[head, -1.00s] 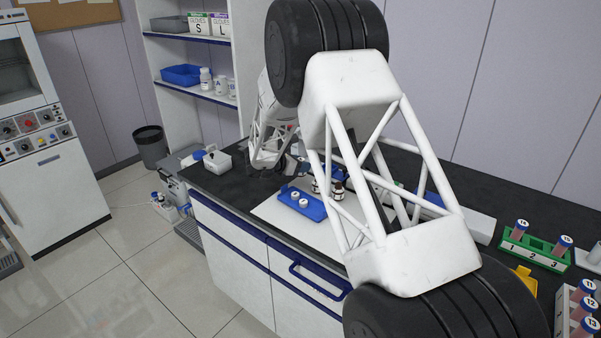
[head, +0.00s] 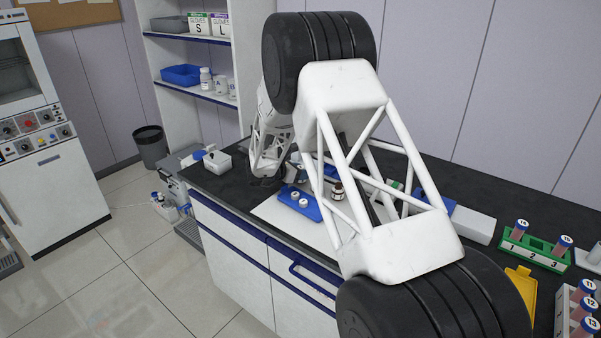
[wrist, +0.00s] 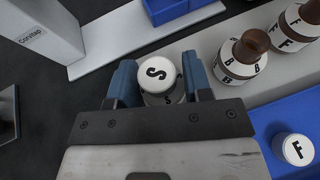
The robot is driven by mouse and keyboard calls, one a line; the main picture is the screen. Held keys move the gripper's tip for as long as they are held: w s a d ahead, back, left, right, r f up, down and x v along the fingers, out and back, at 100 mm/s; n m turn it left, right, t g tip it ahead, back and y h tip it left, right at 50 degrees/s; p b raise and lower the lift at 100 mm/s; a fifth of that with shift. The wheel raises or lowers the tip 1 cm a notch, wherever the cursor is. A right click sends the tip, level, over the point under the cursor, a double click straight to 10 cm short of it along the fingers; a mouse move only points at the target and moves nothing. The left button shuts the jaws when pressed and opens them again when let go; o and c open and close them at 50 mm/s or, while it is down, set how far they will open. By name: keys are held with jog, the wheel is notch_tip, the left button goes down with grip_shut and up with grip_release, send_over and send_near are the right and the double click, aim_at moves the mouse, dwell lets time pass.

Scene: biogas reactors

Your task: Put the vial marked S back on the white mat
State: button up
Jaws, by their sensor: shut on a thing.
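The vial marked S (wrist: 158,74) has a white cap with a black S and sits between the blue fingers of my gripper (wrist: 160,84) in the wrist view. My gripper is shut on it. The vial's lower part is hidden, so I cannot tell its height above the surface. The white mat (head: 273,211) lies on the dark bench in the head view, partly hidden by my arm. In the wrist view the held vial appears beside the pale mat's edge. My gripper is mostly hidden behind my arm in the head view.
Brown bottles marked B (wrist: 240,62) and F (wrist: 292,28) stand right of my gripper. A blue tray (wrist: 268,117) holds a vial capped F (wrist: 298,149). A white device (wrist: 40,32) is at upper left. A green rack (head: 535,250) stands farther right on the bench.

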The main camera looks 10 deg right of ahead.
jog(key=shift+f, duration=0.1)
jog(key=o, duration=0.9)
jog(key=shift+o, duration=0.2)
jog(key=shift+a, duration=0.1)
jog(key=v, duration=1.2)
jog(key=shift+s, duration=0.1)
